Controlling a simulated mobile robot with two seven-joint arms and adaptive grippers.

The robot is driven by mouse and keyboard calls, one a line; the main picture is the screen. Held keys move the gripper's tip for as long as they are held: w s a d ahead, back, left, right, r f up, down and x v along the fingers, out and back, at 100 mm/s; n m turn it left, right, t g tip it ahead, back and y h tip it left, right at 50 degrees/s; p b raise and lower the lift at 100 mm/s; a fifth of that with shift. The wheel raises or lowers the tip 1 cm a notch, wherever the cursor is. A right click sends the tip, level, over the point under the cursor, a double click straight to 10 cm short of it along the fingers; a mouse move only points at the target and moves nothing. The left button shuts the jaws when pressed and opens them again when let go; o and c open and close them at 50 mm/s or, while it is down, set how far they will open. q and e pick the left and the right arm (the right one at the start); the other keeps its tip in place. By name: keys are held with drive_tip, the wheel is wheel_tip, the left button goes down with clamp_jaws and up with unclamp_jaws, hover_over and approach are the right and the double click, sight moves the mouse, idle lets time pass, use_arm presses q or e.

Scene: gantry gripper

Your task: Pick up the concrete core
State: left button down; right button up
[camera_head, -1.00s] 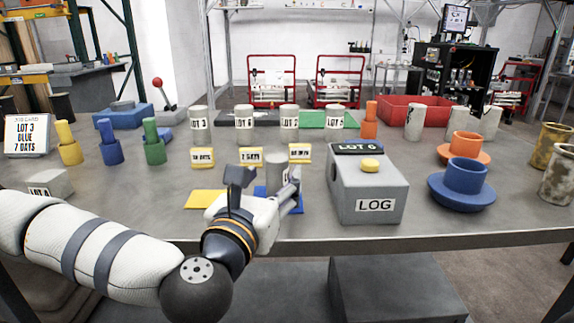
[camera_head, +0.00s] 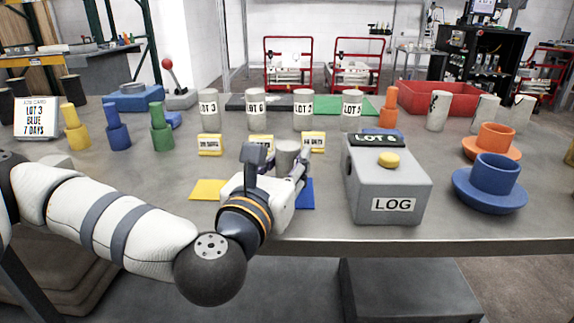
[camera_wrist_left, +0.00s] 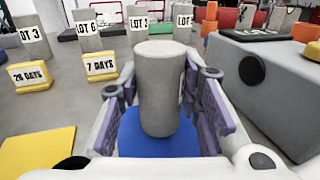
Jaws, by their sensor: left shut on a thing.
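A grey concrete core (camera_head: 287,152) stands upright between the fingers of my left gripper (camera_head: 278,165). In the left wrist view the core (camera_wrist_left: 160,85) fills the space between the two purple-lined finger pads, and the gripper is shut on it. The core is over the blue mat (camera_wrist_left: 150,145); I cannot tell whether its base touches the mat. Part of a label shows at the core's right edge. More grey cores with lot labels, such as LOT 3 (camera_head: 209,118) and LOT 6 (camera_head: 256,112), stand farther back. My right gripper is not in view.
The grey LOG box (camera_head: 385,185) stands close to the right of the gripper. A yellow mat (camera_head: 206,190) lies to the left. Yellow day tags (camera_head: 210,145) stand just behind. Blue (camera_head: 490,185) and orange (camera_head: 493,140) cup-shaped pieces are at the right.

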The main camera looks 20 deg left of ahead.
use_arm(q)
drive_tip(key=s+d+r+p, duration=0.4)
drive_tip(key=s+d+r, duration=0.5)
drive_tip(key=s+r, duration=0.2)
drive_tip(key=shift+r, duration=0.85)
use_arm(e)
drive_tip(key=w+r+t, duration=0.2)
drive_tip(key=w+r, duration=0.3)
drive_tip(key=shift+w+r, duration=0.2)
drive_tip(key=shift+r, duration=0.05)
